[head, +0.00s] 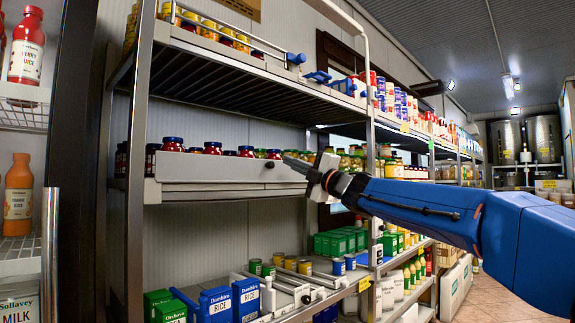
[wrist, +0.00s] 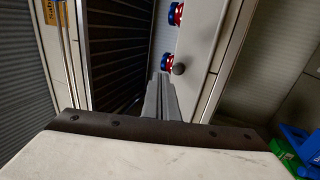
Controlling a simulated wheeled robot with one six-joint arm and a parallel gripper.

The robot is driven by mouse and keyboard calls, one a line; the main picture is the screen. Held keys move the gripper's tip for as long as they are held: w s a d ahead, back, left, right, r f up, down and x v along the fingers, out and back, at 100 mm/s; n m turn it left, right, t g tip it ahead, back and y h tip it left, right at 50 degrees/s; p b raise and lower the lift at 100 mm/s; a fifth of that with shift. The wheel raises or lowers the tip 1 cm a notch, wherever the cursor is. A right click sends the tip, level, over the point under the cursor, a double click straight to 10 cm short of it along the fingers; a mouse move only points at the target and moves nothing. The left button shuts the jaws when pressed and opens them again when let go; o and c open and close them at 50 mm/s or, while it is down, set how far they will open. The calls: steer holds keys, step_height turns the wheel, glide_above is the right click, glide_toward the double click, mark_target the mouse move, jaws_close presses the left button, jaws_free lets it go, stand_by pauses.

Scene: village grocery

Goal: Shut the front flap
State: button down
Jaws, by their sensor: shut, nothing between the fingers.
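The front flap (head: 215,168) is a long pale grey panel along the front of the middle shelf, with a dark round knob (head: 269,164) near its right end. It looks raised, near upright, but I cannot tell whether it is fully shut. Red jars with blue lids (head: 212,148) show above its top edge. My gripper (head: 287,160) is shut and empty, with its tips just right of the knob. In the wrist view the flap (wrist: 203,45) and knob (wrist: 179,68) lie just beyond the shut fingertips (wrist: 164,78). I cannot tell whether they touch.
A metal shelf post (head: 371,130) stands right of the flap. An upper shelf (head: 230,60) with jars is above. The lower shelf holds rice boxes (head: 215,303), cans (head: 290,262) and slanted rails. A fridge with juice bottles (head: 27,48) is at left.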

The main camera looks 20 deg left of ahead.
steer(key=d+f+m+t+h, duration=0.35)
steer(key=d+m, duration=0.25)
steer(key=d, duration=0.7)
steer(key=d+f+m+t+h, duration=0.2)
steer(key=d+m+t+h, duration=0.25)
steer(key=d, duration=0.85)
steer(key=s+d+f+m+g+h, duration=0.1)
steer(key=s+d+f+m+h, duration=0.2)
steer(key=d+f+m+h, duration=0.5)
steer(key=s+d+f+m+h, duration=0.1)
steer(key=s+d+f+m, duration=0.1)
steer(key=d+f, duration=0.75)
steer(key=s+d+f+m+g+h, duration=0.4)
steer(key=s+d+f+m+g, duration=0.15)
steer(key=s+d+f, duration=0.95)
steer(key=s+d+f+m+g, duration=0.2)
steer(key=s+f+m+g, duration=0.3)
steer(key=s+f, duration=1.2)
steer(key=s, duration=0.3)
steer(key=shift+s+d+f+m, duration=0.15)
steer(key=shift+f+m, duration=0.15)
steer(key=shift+f, duration=0.1)
